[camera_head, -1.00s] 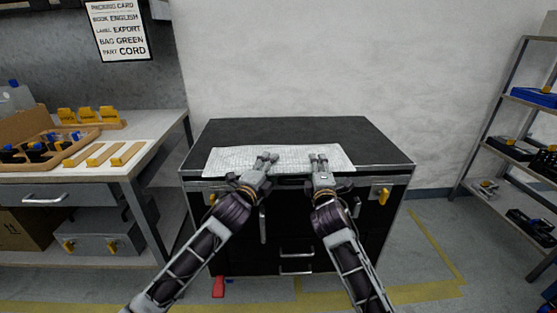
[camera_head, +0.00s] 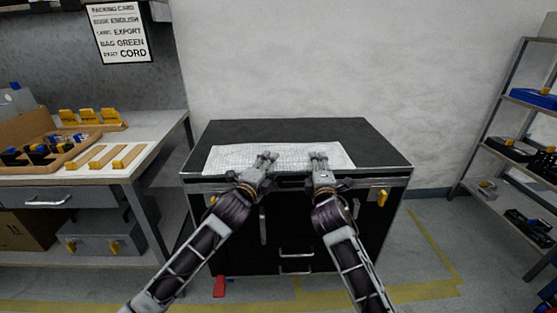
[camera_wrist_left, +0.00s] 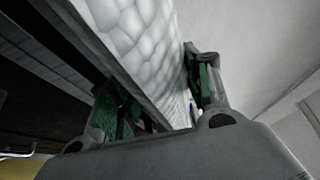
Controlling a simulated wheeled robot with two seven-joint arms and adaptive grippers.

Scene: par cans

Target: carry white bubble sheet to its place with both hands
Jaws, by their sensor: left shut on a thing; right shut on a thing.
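The white bubble sheet (camera_head: 225,158) lies flat along the front of the black cabinet's top (camera_head: 290,130) in the head view. My left gripper (camera_head: 265,160) is shut on the sheet's front edge, left of its middle. My right gripper (camera_head: 318,160) is shut on the same front edge, right of its middle. In the left wrist view the bubbled surface of the sheet (camera_wrist_left: 135,40) runs between the green-padded fingers of my left gripper (camera_wrist_left: 160,95). I cannot tell whether the sheet rests on the top or hangs just above it.
A workbench (camera_head: 95,170) at the left holds a wooden tray (camera_head: 75,155) and yellow-marked holders (camera_head: 92,117). A packing card sign (camera_head: 119,33) hangs above it. A metal shelf rack (camera_head: 500,110) stands at the right. The back of the cabinet top is bare.

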